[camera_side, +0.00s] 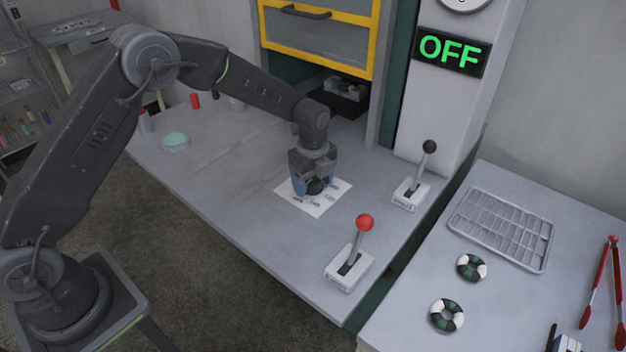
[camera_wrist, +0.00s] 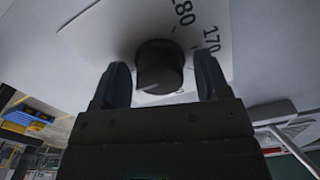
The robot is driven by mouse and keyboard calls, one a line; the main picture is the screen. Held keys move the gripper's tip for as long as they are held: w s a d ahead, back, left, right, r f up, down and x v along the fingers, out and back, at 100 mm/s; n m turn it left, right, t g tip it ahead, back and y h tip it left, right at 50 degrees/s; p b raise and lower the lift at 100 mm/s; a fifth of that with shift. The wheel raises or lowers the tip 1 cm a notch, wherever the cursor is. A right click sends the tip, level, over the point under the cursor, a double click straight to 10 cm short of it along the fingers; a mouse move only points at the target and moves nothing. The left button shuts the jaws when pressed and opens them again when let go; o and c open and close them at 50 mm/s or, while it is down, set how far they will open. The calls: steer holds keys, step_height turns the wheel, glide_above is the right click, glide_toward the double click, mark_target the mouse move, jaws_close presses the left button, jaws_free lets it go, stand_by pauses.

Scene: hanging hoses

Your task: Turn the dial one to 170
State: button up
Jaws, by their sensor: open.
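The dial is a black round knob (camera_wrist: 160,62) on a white sheet (camera_wrist: 105,32) with printed numbers. In the wrist view "170" (camera_wrist: 211,40) is at the upper right of the knob, and a partly cut-off number ending in "80" is above it. A short light mark on the knob is at its lower left, away from "170". My gripper (camera_wrist: 161,68) is open, with one finger on each side of the knob. Gaps show between fingers and knob. In the side view my gripper (camera_side: 314,182) points down over the sheet (camera_side: 325,206), partly hiding the dial (camera_side: 316,187).
A red-knobbed lever (camera_side: 364,222) stands in front right of the dial, and a black-knobbed lever (camera_side: 429,147) behind right. A sign (camera_side: 450,51) reads OFF. A wire rack (camera_side: 502,228) and two rings lie on the right table.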

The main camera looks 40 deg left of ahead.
steer(key=c, duration=0.9)
steer(key=shift+c, duration=0.2)
